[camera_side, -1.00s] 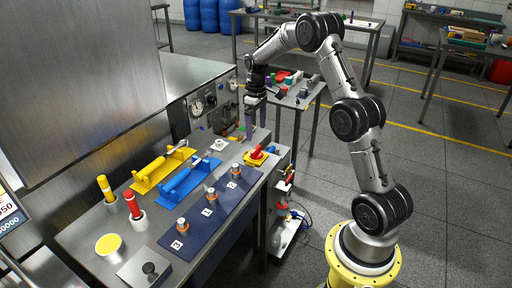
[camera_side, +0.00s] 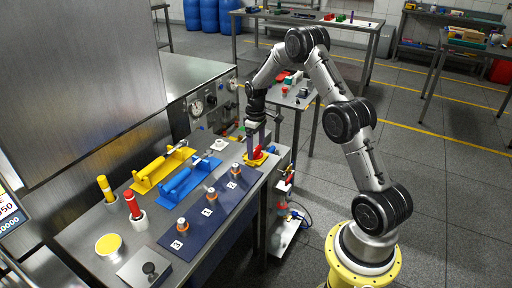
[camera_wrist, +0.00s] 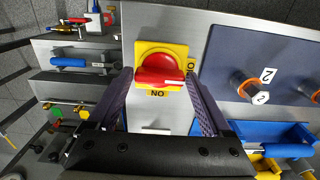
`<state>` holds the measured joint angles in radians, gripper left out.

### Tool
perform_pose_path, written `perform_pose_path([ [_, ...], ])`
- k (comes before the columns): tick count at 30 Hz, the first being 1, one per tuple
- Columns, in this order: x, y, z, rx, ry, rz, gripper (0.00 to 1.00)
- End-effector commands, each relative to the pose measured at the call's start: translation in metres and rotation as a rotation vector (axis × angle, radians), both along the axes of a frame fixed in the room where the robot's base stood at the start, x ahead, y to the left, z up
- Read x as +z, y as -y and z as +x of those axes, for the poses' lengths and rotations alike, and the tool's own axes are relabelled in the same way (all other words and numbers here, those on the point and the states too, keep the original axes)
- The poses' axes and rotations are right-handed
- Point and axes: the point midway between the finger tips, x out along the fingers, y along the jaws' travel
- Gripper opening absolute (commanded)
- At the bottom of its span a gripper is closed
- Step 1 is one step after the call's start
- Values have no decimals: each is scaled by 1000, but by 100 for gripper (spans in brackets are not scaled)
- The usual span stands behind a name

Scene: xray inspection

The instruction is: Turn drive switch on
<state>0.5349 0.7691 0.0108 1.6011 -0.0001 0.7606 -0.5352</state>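The drive switch (camera_wrist: 160,70) is a red rotary knob on a yellow square plate (camera_wrist: 142,48) marked "ON" and "O". In the wrist view its handle lies crosswise. In the side view the switch (camera_side: 258,154) is at the right end of the steel bench, partly hidden by my gripper. My gripper (camera_wrist: 160,82) is open, with one finger on each side of the red knob. It points down just over the switch in the side view (camera_side: 262,143). I cannot tell whether the fingers touch the knob.
A dark blue panel (camera_wrist: 235,60) with numbered orange-and-grey knobs lies beside the switch. Blue (camera_side: 190,178) and yellow (camera_side: 162,168) handled fixtures stand on the bench. A gauge panel (camera_side: 205,104) rises behind. A small table (camera_side: 297,98) with loose objects stands beyond.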

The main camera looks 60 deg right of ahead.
Motion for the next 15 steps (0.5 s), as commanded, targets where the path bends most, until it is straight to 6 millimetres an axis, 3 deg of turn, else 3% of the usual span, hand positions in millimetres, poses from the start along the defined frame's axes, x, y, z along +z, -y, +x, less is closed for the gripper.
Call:
perform_pose_path([
  [2, 0, 0, 0, 0, 0, 0, 68],
  [9, 0, 0, 0, 0, 0, 0, 24],
  [15, 0, 0, 0, -10, 0, 0, 22],
])
